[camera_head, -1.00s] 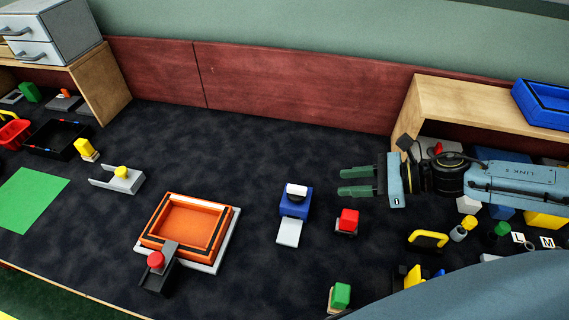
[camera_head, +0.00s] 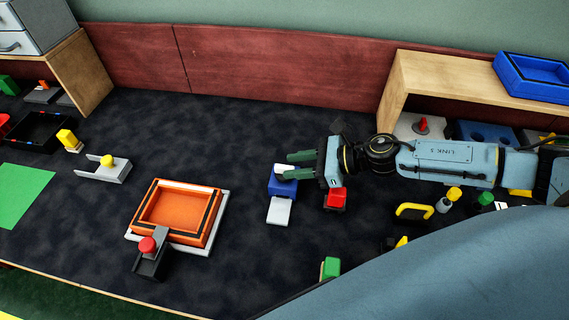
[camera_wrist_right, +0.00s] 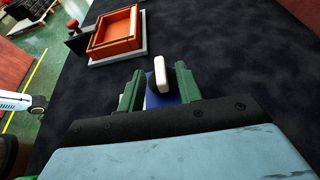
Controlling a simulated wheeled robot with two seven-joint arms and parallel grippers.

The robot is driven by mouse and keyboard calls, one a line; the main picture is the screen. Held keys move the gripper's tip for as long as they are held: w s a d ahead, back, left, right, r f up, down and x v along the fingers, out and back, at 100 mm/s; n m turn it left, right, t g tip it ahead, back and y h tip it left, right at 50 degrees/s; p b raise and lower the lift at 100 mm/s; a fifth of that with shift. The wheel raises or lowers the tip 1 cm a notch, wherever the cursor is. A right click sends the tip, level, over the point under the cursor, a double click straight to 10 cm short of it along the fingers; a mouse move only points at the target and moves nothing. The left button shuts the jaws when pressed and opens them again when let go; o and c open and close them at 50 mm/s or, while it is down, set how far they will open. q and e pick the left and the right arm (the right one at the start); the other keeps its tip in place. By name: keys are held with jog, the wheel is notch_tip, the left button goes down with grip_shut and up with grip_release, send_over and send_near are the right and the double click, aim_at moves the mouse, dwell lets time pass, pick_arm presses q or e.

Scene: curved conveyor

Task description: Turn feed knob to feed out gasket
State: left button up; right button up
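The feeder is a small blue block (camera_head: 281,188) with a white plate (camera_head: 279,211) at its front, in the middle of the table. Its white feed knob (camera_wrist_right: 161,75) shows clearly in the right wrist view, upright above the blue block (camera_wrist_right: 160,99). In the head view the fingers mostly cover the knob. My right gripper (camera_head: 291,165) is over the block, and in the wrist view its green fingers (camera_wrist_right: 160,84) stand on both sides of the knob with gaps between. It is open. No gasket can be made out. My left gripper is not in view.
A red-topped block (camera_head: 336,199) stands close under my right gripper. An orange tray (camera_head: 180,208) on a white base, with a red-knobbed clamp (camera_head: 150,254), is to the left. A wooden shelf (camera_head: 450,83) is at the back right. The table behind the feeder is clear.

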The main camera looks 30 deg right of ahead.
aim_at(286, 167)
jog(key=shift+x, duration=1.6)
grip_shut()
